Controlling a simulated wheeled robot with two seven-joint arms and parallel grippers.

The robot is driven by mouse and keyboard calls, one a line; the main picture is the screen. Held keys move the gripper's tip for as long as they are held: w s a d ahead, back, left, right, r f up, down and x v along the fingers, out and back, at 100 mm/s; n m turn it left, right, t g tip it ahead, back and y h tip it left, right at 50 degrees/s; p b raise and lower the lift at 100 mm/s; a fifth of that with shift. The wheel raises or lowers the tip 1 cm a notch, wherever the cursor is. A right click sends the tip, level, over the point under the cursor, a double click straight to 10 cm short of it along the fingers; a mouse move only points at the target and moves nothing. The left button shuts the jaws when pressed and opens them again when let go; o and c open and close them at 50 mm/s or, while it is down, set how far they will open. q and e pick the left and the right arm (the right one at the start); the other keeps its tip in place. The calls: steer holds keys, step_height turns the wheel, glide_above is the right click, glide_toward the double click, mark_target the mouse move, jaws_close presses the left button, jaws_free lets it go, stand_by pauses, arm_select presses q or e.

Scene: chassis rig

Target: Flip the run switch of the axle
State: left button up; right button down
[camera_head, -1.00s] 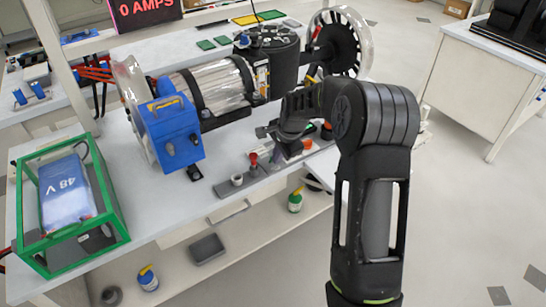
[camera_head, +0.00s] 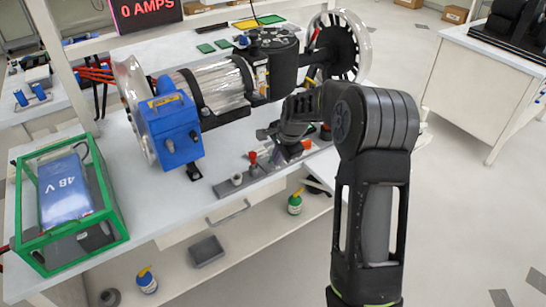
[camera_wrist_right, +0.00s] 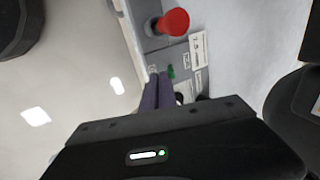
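The axle (camera_head: 222,85) lies across the bench, with a blue box (camera_head: 172,130) at its left end and a wheel at each end. A grey control strip (camera_head: 228,187) runs along the bench's front edge. It carries a red knob (camera_head: 252,158), which also shows in the right wrist view (camera_wrist_right: 172,22). In the head view my wrist hides part of the strip. My left gripper is out of view.
A green cage (camera_head: 110,190) holding a blue 48 V battery (camera_head: 66,192) stands at the bench's left. A screen (camera_head: 145,10) reads 0 AMPS. Bottles (camera_head: 295,203) and a grey tray (camera_head: 207,251) are on the lower shelf. Open floor lies to the right.

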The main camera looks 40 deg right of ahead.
mark_target(276, 168)
steer(key=shift+s+d+f, duration=0.1)
steer(key=shift+s+f, duration=0.05)
steer(key=shift+f, duration=0.45)
steer(key=shift+s+d+f, duration=0.1)
steer(key=shift+s+f, duration=0.05)
steer(key=shift+f, duration=0.45)
steer(key=shift+w, duration=0.3)
steer(key=shift+w+a+f, duration=0.1)
steer(key=shift+w+f, duration=0.15)
steer(key=shift+w, duration=0.25)
steer(key=shift+w+a, duration=0.15)
steer(key=shift+w, duration=0.05)
steer(key=shift+a+r, duration=0.1)
steer(key=shift+r, duration=0.1)
steer(key=shift+w+d+r+g+p, duration=0.1)
steer(key=shift+r+g+p, duration=0.05)
steer(key=shift+r+p, duration=0.5)
steer(key=shift+d+r+g+p, duration=0.15)
steer(key=shift+r+p, duration=0.25)
steer(key=shift+p, duration=0.3)
steer(key=shift+r+p, duration=0.7)
steer(key=shift+r, duration=0.2)
steer(key=shift+r+p, duration=0.95)
steer(key=shift+r, duration=0.5)
